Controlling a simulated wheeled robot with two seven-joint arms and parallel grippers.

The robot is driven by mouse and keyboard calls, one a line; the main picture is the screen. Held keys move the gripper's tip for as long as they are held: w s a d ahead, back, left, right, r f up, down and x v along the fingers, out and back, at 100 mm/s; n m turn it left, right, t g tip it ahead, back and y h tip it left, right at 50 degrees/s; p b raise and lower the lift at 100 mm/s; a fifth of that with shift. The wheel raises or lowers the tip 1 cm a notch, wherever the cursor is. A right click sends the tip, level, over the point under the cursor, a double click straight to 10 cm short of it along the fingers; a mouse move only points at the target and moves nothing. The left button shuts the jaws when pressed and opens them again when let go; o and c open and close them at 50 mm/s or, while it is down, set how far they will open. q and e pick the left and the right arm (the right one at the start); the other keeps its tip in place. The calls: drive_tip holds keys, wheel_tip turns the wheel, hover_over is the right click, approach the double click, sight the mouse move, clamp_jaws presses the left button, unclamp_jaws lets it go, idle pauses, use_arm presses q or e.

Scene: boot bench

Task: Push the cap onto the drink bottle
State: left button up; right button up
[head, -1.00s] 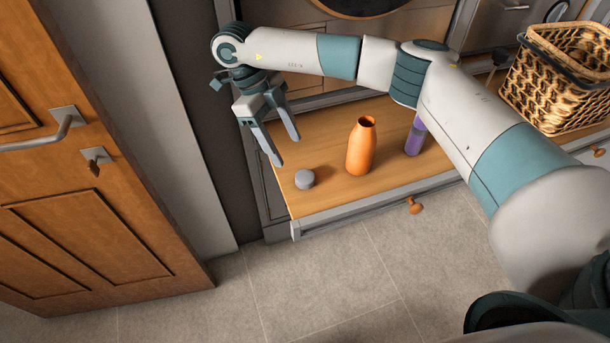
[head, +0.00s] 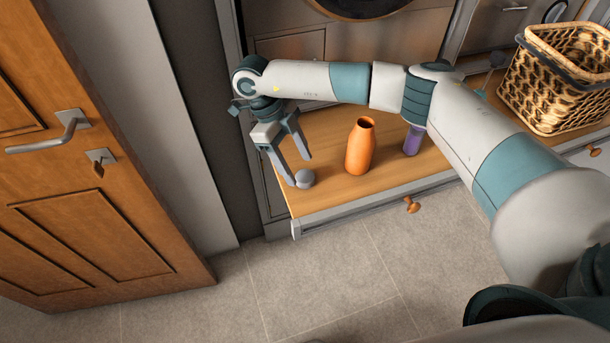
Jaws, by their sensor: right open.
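The orange drink bottle (head: 360,148) stands upright and open-topped on the wooden bench top. The grey round cap (head: 305,179) lies on the bench to the left of the bottle, near the front edge. My right gripper (head: 299,170) is open and points down at the cap. One fingertip overlaps the cap's left edge in the picture, and the other finger is behind it. I cannot tell whether either finger touches the cap. My left gripper is not in view.
A purple bottle-like object (head: 412,140) stands right of the drink bottle, partly hidden by my arm. A wicker basket (head: 555,85) is at the upper right. A wooden door (head: 85,200) fills the left. The bench top (head: 335,193) is clear between cap and bottle.

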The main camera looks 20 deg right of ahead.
sight(304, 175)
drive_tip(key=shift+p+x, duration=0.35)
drive_tip(key=shift+x, duration=1.25)
drive_tip(key=shift+d, duration=0.15)
drive_tip(key=shift+r, duration=0.1)
drive_tip(key=c, duration=1.1)
